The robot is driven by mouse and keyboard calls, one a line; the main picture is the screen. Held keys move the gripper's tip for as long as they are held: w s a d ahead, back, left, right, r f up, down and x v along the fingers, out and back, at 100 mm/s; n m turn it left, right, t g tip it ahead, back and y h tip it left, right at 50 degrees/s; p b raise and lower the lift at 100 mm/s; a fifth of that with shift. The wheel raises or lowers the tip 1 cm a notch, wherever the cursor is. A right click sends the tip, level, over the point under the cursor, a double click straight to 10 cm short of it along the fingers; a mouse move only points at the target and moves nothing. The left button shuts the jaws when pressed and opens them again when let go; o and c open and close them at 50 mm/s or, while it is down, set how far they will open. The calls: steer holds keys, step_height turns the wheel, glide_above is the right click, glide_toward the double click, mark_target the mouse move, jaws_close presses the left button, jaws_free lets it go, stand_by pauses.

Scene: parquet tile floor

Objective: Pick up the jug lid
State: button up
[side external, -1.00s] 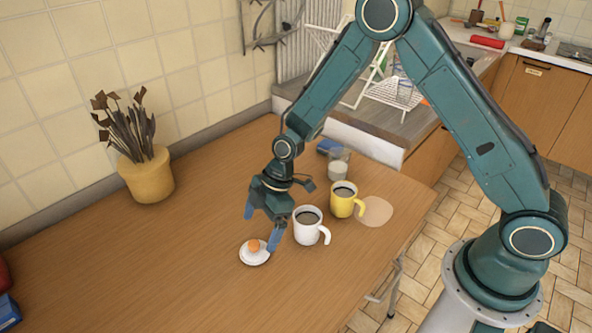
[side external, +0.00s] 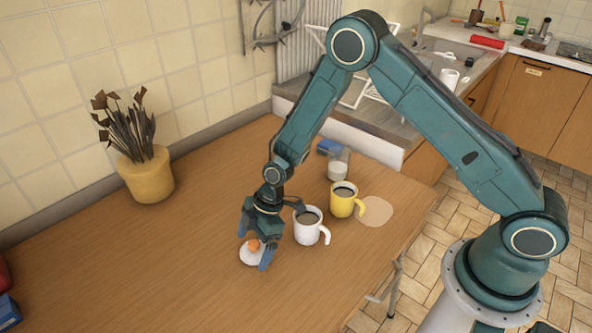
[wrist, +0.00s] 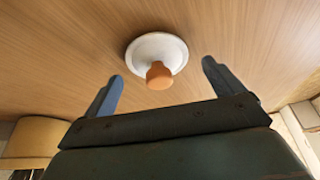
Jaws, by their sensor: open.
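The jug lid (side external: 251,254) is a white disc with an orange knob, lying knob up on the wooden table. It also shows in the wrist view (wrist: 150,47), just beyond my fingertips and roughly centred between them. My gripper (side external: 254,252) points down above the lid, with one blue finger to either side of it in the side view. In the wrist view my gripper (wrist: 162,72) is open and empty. Part of the lid's right side is hidden by a finger in the side view.
A white mug (side external: 309,228) of dark drink stands just right of my gripper. A yellow mug (side external: 343,201), a round coaster (side external: 376,211) and a glass jar (side external: 338,166) are further right. A yellow plant pot (side external: 148,180) stands by the wall.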

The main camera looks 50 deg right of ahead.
steer(key=shift+w+a+f, duration=0.1)
steer(key=shift+a+f, duration=0.05)
steer(key=shift+f, duration=0.25)
steer(key=shift+c, duration=0.4)
steer(key=c, duration=1)
